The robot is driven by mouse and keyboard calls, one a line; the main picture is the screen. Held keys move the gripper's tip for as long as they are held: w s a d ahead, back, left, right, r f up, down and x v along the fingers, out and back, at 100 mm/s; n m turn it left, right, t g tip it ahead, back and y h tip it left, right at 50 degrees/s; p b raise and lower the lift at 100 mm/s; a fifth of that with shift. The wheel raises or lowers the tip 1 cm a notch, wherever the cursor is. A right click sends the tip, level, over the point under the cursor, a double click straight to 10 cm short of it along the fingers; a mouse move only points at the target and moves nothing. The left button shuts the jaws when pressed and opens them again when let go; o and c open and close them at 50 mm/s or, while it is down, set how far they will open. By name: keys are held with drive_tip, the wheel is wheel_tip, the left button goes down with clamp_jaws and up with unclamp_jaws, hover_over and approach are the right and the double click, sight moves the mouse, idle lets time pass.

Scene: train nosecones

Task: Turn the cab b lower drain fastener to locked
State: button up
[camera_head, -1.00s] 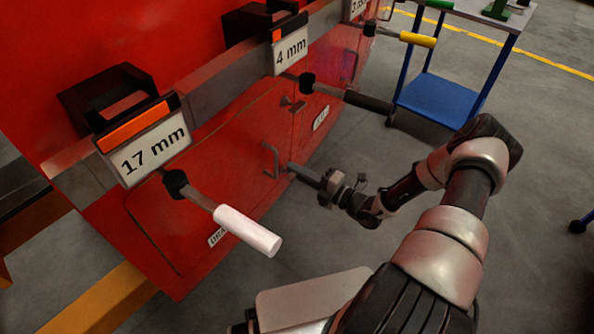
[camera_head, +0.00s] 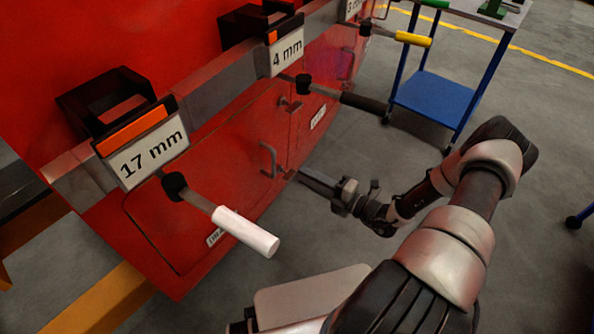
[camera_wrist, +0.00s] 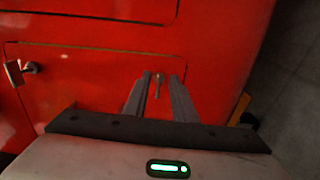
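The red cab front carries a drain panel (camera_head: 190,210) with a handle (camera_head: 268,160) near its right edge. A small latch (camera_head: 290,104) sits above the handle at the seam. My gripper (camera_head: 300,173) points at the lower right corner of this panel. In the wrist view my gripper (camera_wrist: 160,78) has its two fingers apart. A small, thin fastener (camera_wrist: 157,86) shows between the fingertips; I cannot tell whether a finger touches it. The upper latch also shows in the wrist view (camera_wrist: 22,72). In the head view the lower fastener cannot be made out behind my fingertips.
Signs reading 17 mm (camera_head: 145,148) and 4 mm (camera_head: 285,50) stand above the panels. A white-gripped lever (camera_head: 245,232) and a black-gripped lever (camera_head: 360,102) stick out towards me. A blue cart (camera_head: 435,98) stands behind on the right.

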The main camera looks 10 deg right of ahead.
drive_tip(key=v, duration=1.2)
drive_tip(key=shift+p, duration=0.4)
drive_tip(key=shift+s, duration=0.1)
